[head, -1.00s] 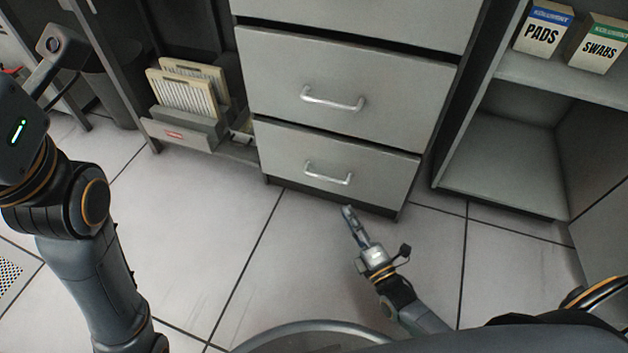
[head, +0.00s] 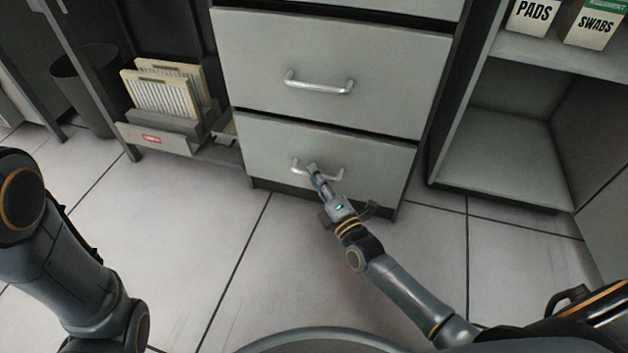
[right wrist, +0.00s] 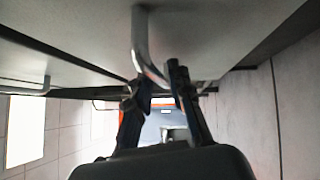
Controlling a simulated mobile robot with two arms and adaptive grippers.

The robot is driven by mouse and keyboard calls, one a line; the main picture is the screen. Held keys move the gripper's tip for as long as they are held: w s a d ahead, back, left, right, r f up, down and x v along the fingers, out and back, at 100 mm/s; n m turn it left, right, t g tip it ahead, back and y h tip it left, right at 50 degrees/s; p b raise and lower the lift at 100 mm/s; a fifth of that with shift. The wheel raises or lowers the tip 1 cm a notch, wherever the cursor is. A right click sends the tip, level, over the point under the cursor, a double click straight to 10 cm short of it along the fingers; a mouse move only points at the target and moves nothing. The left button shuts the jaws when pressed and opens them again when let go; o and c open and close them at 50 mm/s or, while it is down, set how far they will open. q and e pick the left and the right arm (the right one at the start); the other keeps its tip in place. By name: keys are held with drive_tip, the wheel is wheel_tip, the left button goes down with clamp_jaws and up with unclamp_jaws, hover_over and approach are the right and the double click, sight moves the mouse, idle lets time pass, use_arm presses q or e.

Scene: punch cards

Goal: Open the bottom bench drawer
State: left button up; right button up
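The bottom bench drawer (head: 270,150) is closed, its grey front flush with the cabinet. Its silver bar handle (head: 334,177) is partly covered by my right gripper (head: 314,172), which is at the middle of the handle. In the right wrist view the handle (right wrist: 142,40) comes down from the drawer front toward the space between the two dark fingers of my right gripper (right wrist: 158,95). The fingers stand apart, and I see no firm grip on the bar. My left gripper is out of view; only part of my left arm shows.
A closed drawer (head: 330,60) with its own handle sits above. An open shelf unit (head: 500,205) stands at right, holding PADS (head: 531,14) and SWABS (head: 594,24) boxes. A card rack (head: 160,138) and a dark bin (head: 88,92) are at left. The floor in front is clear.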

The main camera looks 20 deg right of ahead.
drive_tip(key=shift+w+a+r, duration=0.1)
drive_tip(key=shift+w, duration=0.45)
clamp_jaws()
drive_tip(key=shift+s, duration=0.15)
